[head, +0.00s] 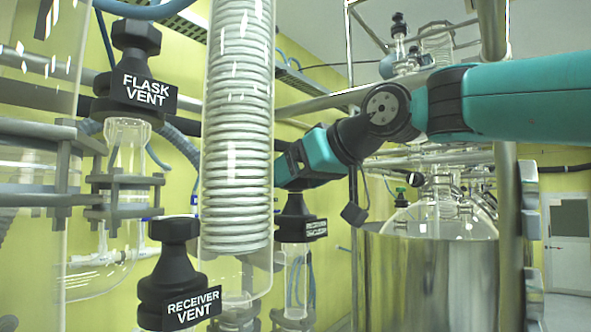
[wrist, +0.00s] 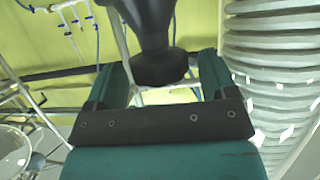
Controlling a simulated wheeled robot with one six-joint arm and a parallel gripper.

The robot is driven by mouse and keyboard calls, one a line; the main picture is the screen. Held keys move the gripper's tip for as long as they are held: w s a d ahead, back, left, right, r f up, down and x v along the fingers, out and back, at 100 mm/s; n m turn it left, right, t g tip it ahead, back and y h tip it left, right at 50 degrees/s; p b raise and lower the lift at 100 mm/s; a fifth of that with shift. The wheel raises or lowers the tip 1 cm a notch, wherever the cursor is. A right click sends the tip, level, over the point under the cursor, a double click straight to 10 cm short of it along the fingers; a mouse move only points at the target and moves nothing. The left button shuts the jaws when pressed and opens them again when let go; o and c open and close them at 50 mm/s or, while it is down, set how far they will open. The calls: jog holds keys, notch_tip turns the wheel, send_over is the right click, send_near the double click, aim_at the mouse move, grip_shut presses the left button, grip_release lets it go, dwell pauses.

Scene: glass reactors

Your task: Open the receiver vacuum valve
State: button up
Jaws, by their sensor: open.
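The receiver vacuum valve (head: 295,219) is a black knob on a glass neck, right of the coil condenser in the head view. Its small label (head: 316,229) starts with "RECEIVER"; the second line is hard to read. My teal gripper (head: 290,170) is just above it, and the top of the knob is hidden by or close against the fingers. In the wrist view a black knob (wrist: 158,68) lies between the two teal fingers of my gripper (wrist: 164,75). The fingers are open, with gaps visible on both sides of the knob.
The glass coil condenser (head: 237,130) stands close to the left of my gripper. The receiver vent valve (head: 175,265) and the flask vent valve (head: 135,75) are further left. A steel vessel (head: 420,280) stands to the right. A metal frame post (head: 508,220) rises near my arm.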

jog(key=shift+w+a+f, duration=0.15)
jog(key=shift+w+a, duration=0.05)
jog(key=shift+a, duration=0.05)
jog(key=c, duration=0.9)
jog(key=shift+p, duration=0.3)
jog(key=n+g+y+p, duration=0.2)
jog(key=p, duration=0.1)
jog(key=shift+w+d+r+n+g, duration=0.1)
jog(key=shift+w+r+n+g, duration=0.05)
jog(key=shift+r+n+g, duration=0.2)
jog(key=n+g+y+p, duration=0.1)
jog(key=n+g+p, duration=0.1)
jog(key=p, duration=0.2)
jog(key=shift+r+n+g, duration=0.1)
jog(key=shift+n+g, duration=0.15)
jog(key=shift+g, duration=0.1)
jog(key=n+g+p, duration=0.3)
jog(key=p, duration=0.2)
jog(key=shift+g+y+p, duration=0.3)
jog(key=shift+g+y, duration=0.1)
jog(key=shift+f+n+g+p, duration=0.25)
jog(key=shift+n+g+p, duration=0.25)
jog(key=shift+n+p, duration=0.15)
